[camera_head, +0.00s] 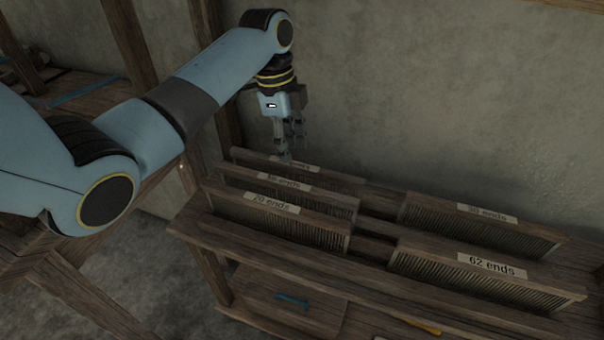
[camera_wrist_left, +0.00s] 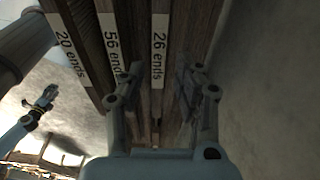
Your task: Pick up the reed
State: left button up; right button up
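Several wooden reeds with white end-count labels stand on a wooden rack. The rearmost one on the left side (camera_head: 243,157) has a partly hidden label in the head view; the left wrist view shows it as the "26 ends" reed (camera_wrist_left: 160,18). My left gripper (camera_head: 290,143) is above this reed, pointing down. In the left wrist view its two fingers (camera_wrist_left: 163,88) are apart, one to each side of the reed, and do not appear to grip it. What seems to be my right gripper (camera_wrist_left: 45,96) shows small at the left of that view.
The "56 ends" reed (camera_wrist_left: 112,40) stands close beside it, then the "20 ends" reed (camera_head: 280,219). The "62 ends" reed (camera_head: 488,270) and another reed (camera_head: 480,222) stand on the right. A plaster wall (camera_head: 430,90) rises close behind the rack.

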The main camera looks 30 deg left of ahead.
aim_at(293, 163)
pick_arm(q)
jog(key=f, duration=0.4)
jog(key=shift+s+d+b, duration=0.1)
jog(key=shift+d+b, duration=0.2)
jog(key=shift+b, duration=0.1)
jog(key=shift+f, duration=0.25)
notch_tip(293, 163, down, 5)
jog(key=shift+d+r+b, duration=0.1)
jog(key=shift+d+b, duration=0.05)
jog(key=shift+b, duration=0.65)
grip_shut()
pick_arm(e)
jog(key=shift+s+f, duration=1.2)
jog(key=shift+f, duration=0.1)
